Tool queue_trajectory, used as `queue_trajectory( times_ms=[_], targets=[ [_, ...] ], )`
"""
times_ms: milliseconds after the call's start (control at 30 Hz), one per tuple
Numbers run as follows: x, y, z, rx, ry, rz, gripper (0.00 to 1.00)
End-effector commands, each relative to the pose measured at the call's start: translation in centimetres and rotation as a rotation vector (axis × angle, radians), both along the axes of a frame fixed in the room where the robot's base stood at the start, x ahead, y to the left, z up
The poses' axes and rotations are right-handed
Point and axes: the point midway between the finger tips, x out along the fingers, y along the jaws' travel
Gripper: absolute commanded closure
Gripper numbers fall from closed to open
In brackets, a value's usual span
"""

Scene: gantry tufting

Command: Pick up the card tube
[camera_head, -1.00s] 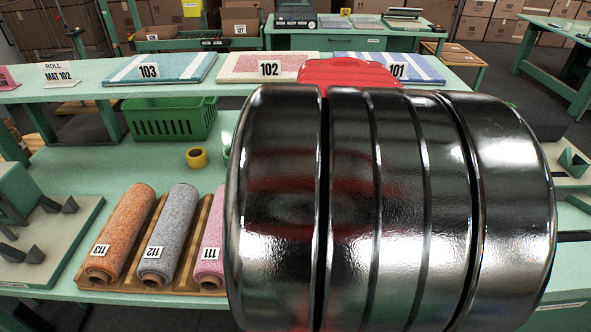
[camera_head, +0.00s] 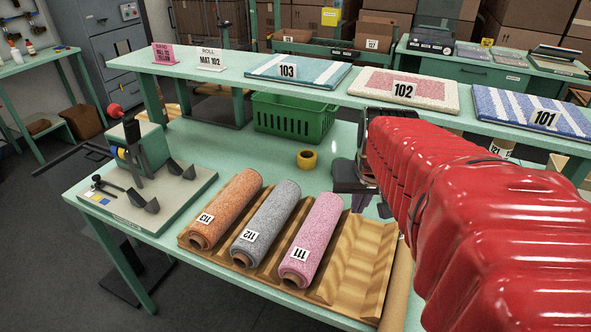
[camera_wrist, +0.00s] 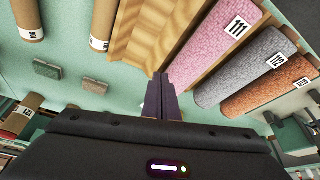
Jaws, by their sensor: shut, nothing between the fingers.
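A brown card tube (camera_head: 398,290) lies just right of the wooden cradle in the head view, partly hidden by my red arm. In the wrist view a labelled brown tube (camera_wrist: 103,24) lies beside the cradle, and another brown tube (camera_wrist: 28,18) lies farther left. I cannot tell which of these the task means. My gripper (camera_wrist: 163,98) is shut and empty, its dark fingers together over the edge of the cradle in the wrist view. In the head view my gripper (camera_head: 372,203) hangs above the bench behind the cradle, apart from the tubes.
The wooden cradle (camera_head: 352,270) holds orange 113 (camera_head: 224,208), grey 112 (camera_head: 266,224) and pink 111 (camera_head: 312,240) rolls; its right slot is empty. A green basket (camera_head: 292,117) and yellow tape roll (camera_head: 307,159) stand behind. A raised shelf (camera_head: 225,68) carries mats.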

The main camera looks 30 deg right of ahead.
Motion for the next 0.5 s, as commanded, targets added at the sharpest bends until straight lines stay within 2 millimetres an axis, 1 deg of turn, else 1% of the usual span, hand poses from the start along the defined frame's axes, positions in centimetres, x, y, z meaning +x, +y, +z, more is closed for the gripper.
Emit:
queue_trajectory(
  times_ms=[33,100,267,300,500],
  targets=[
    [0.3,1.8,0.3,-0.006,-0.008,0.042,1.0],
    [0.4,4.1,0.6,-0.01,-0.016,0.092,1.0],
    [0.2,9.0,1.0,-0.017,-0.033,0.206,1.0],
    [0.0,10.2,1.0,-0.018,-0.036,0.235,1.0],
    [-1.2,15.7,1.2,-0.025,-0.061,0.378,1.0]
  ],
)
